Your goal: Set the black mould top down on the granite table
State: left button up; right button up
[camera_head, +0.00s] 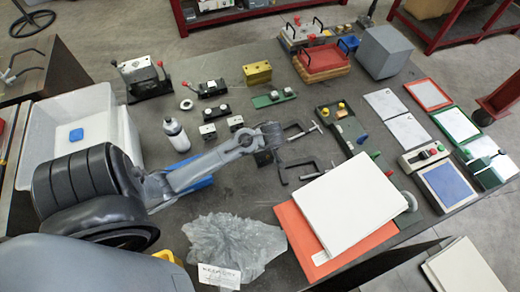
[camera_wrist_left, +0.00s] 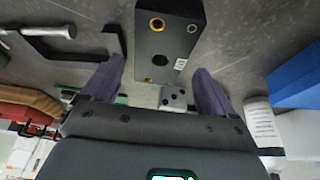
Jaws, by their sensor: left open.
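The black mould top appears to be the dark block (camera_wrist_left: 170,42) in the left wrist view, with a brass-ringed hole, another round hole and a small white label. In the head view a dark block (camera_head: 263,158) shows just below my left gripper (camera_head: 271,137), mostly hidden by it. My left gripper (camera_wrist_left: 158,68) is open, with one finger on each side of the block's near end and gaps to both. The block appears to rest on the granite table (camera_head: 230,72); its underside is hidden. My right gripper is not in view.
A crumpled clear bag (camera_head: 233,245) and a white panel on an orange sheet (camera_head: 288,222) lie in front.

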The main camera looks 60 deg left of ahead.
pick_arm(q)
jog(key=shift+x, duration=2.9)
jog(key=shift+c, duration=0.3)
jog(key=c, duration=1.4)
jog(key=shift+r, duration=0.15)
